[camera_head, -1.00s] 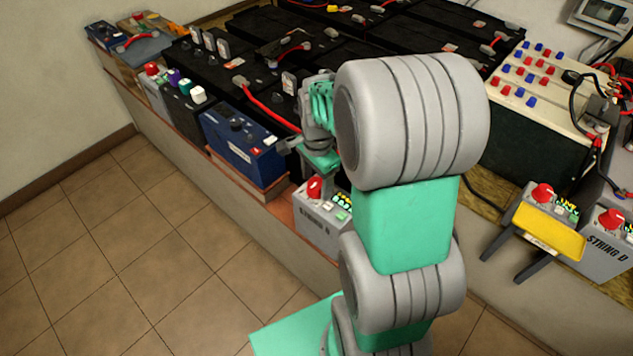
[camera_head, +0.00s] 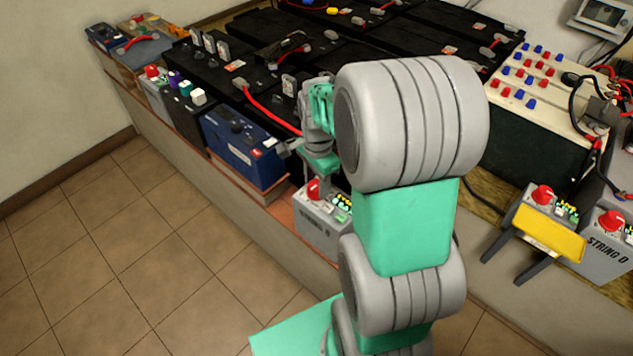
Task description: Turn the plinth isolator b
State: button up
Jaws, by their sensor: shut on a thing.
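The plinth isolator is a grey box (camera_head: 316,228) with a red knob (camera_head: 313,189) and small yellow and green parts on top. It stands on the reddish plinth edge, below my gripper; its lettering is too small to read surely. My gripper (camera_head: 321,178) points down over the box, shut on the red knob. The fingertips are small and partly hidden, and my large arm links cover the right side of the box.
A blue battery (camera_head: 240,145) stands close to the left of the gripper. Black batteries with red cables fill the area behind. At right are a yellow bracket (camera_head: 549,232) and a box marked STRING D (camera_head: 608,252). The tiled floor (camera_head: 140,250) is clear.

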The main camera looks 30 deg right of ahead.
jog(key=shift+r+n, duration=0.1)
jog(key=shift+n, duration=0.2)
jog(key=n+p, duration=0.2)
jog(key=n, duration=0.2)
jog(key=n+p, duration=0.2)
jog(key=n, duration=0.2)
jog(key=shift+n, duration=0.4)
jog(key=n+p, duration=0.1)
jog(key=n, duration=0.3)
jog(key=shift+d+n+p, duration=0.1)
jog(key=shift+n+p, duration=0.5)
jog(key=shift+n, duration=1.6)
jog(key=o, duration=1.4)
jog(key=shift+c, duration=0.2)
